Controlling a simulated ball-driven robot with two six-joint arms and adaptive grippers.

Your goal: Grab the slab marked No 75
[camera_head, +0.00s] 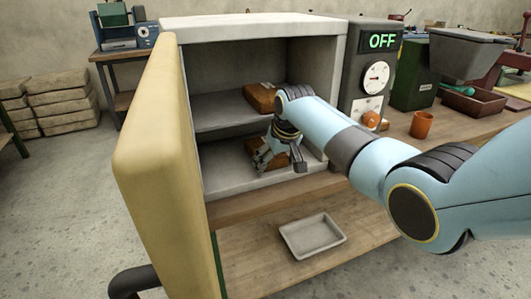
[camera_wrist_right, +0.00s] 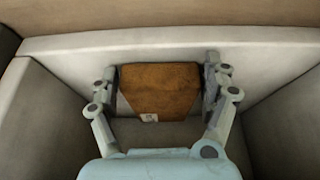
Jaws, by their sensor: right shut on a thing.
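A brown slab (camera_wrist_right: 160,85) lies in the lower compartment of the open cabinet, with a small pale label near its front edge; the number is too small to read. It also shows partly behind the gripper in the head view (camera_head: 281,161). My right gripper (camera_head: 276,165) reaches into that compartment, and in the right wrist view (camera_wrist_right: 163,90) its two fingers press on the slab's left and right sides. Another brown slab (camera_head: 259,97) lies on the upper shelf, partly hidden by my arm; no mark on it is legible. My left gripper is not in view.
The cabinet's thick cream door (camera_head: 160,150) stands open at the left. A control box (camera_head: 372,75) reading OFF is at the right. A pale empty tray (camera_head: 313,235) lies on the board below the opening. An orange cup (camera_head: 421,125) stands on the bench at right.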

